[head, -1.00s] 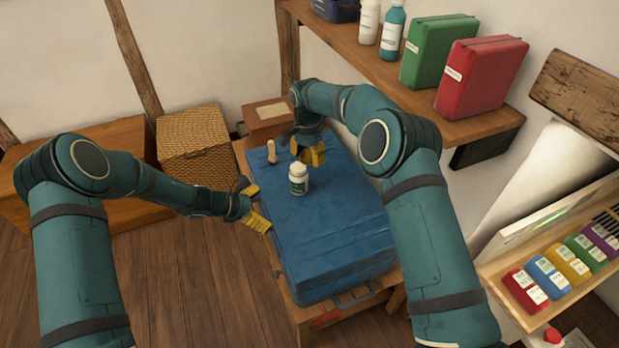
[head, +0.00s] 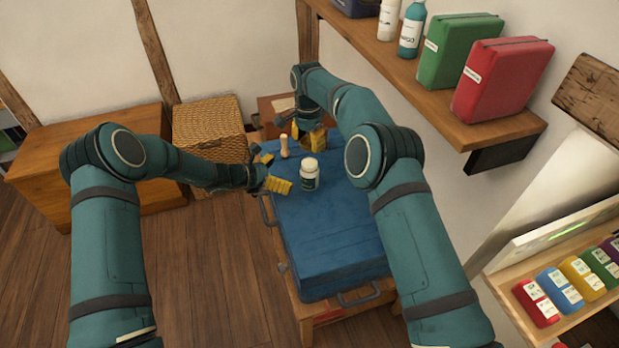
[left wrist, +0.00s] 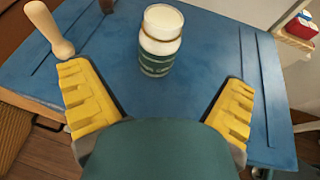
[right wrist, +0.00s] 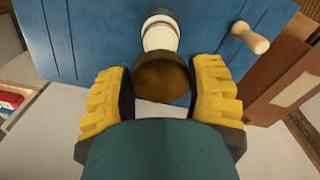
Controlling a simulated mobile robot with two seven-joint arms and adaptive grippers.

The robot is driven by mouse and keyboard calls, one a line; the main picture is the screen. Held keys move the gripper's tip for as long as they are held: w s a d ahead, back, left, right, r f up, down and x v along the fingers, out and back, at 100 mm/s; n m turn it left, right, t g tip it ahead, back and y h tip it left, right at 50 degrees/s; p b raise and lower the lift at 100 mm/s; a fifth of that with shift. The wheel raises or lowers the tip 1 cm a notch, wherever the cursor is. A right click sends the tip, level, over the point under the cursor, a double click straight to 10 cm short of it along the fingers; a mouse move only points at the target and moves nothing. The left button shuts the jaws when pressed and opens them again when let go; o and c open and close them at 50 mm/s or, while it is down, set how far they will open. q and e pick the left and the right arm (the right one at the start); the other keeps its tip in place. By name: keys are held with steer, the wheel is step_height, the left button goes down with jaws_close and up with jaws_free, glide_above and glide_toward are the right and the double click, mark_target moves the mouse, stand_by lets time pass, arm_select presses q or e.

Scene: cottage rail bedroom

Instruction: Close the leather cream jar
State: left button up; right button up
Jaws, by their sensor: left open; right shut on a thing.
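The leather cream jar (head: 310,178) stands upright on the blue case, with a white top and no lid on it. It also shows in the left wrist view (left wrist: 160,52), ahead of my left gripper, and in the right wrist view (right wrist: 160,35). My left gripper (head: 270,172) is open and empty, just left of the jar, its fingers pointing toward it. My right gripper (head: 313,138) is behind the jar, shut on a round brown lid (right wrist: 162,80). The lid is apart from the jar as far as I can tell.
A small wooden-handled tool (head: 284,147) stands on the blue case (head: 325,240) near the jar's far left. A shelf (head: 440,95) with bottles and boxes overhangs at right. A wicker basket (head: 208,130) stands at back left. The case's front half is clear.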

mark_target(301, 172)
arm_select(q)
steer(key=x, duration=1)
steer(key=shift+a, duration=0.1)
steer(key=c, duration=1.4)
